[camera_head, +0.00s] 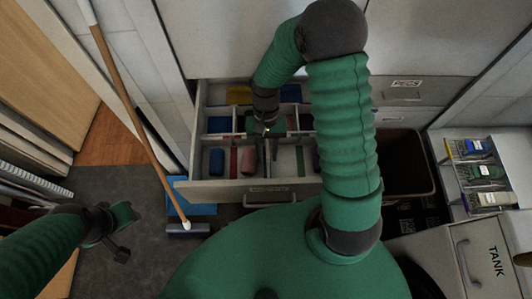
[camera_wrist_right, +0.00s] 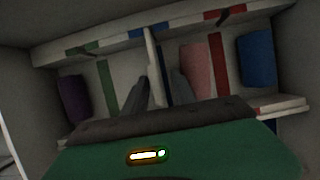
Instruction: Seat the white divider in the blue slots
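The white divider (camera_wrist_right: 152,48) stands on edge across the drawer in the right wrist view. Its far end meets the wall beside a blue slot mark (camera_wrist_right: 136,33); its near end is hidden behind my gripper. A blue floor stripe (camera_wrist_right: 160,82) shows beside it. My right gripper (camera_wrist_right: 160,76) has its fingers apart, one on each side of the divider, with gaps visible. In the head view my right gripper (camera_head: 267,150) reaches down into the open drawer (camera_head: 275,187). My left gripper (camera_head: 122,235) hangs empty over the floor at left; its finger opening is unclear.
The drawer holds a pink roll (camera_wrist_right: 195,68), a blue roll (camera_wrist_right: 256,58) and a purple item (camera_wrist_right: 74,97), with red and green stripes marking other slots. A broom (camera_head: 135,90) leans left of the drawer. A dark bin (camera_head: 405,165) stands right.

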